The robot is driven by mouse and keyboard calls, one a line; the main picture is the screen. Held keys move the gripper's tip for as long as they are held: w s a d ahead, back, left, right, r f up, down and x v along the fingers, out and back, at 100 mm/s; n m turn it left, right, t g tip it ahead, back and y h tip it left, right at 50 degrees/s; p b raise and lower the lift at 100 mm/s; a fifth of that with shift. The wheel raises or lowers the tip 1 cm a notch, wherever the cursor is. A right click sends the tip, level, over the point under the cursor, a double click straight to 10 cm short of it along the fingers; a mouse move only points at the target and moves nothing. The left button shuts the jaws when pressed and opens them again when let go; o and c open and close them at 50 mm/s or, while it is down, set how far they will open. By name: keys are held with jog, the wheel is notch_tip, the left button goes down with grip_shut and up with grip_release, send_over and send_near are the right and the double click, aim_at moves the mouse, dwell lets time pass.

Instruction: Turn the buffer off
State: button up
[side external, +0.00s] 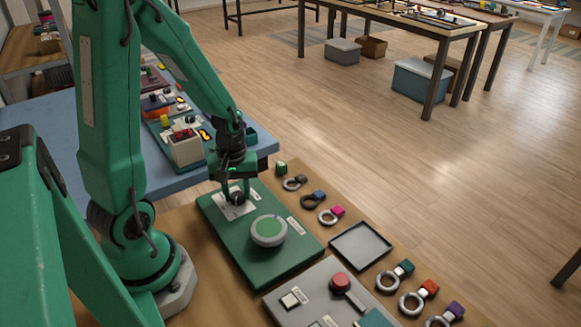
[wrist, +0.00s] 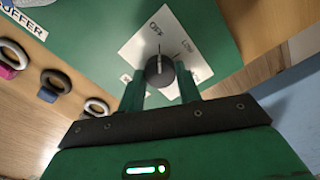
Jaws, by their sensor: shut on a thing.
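The buffer is a green panel (side external: 225,232) with a round grey-rimmed, green-topped pad (side external: 268,229). A dark round knob (wrist: 160,71) sits on its white dial plate (wrist: 143,49), which reads OFF and LOW; other lettering is partly hidden. A pale line on the knob points up in the wrist view, roughly towards OFF; its exact setting is hard to tell. My gripper (wrist: 160,88) is shut on the knob, with one finger on each side. In the side view my gripper (side external: 237,192) reaches down onto the dial plate and hides much of the knob.
Rings with coloured tags (side external: 330,215) lie along the bench's right side, near an empty grey tray (side external: 361,246). A blue table (side external: 110,150) with equipment lies behind the arm.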

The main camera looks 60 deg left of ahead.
jog(key=o, duration=1)
jog(key=shift+r, duration=0.15)
jog(key=shift+r, duration=3.8)
jog(key=shift+r, duration=0.1)
notch_tip(320, 180, up, 7)
send_over(237, 195)
jog(key=shift+w, duration=0.1)
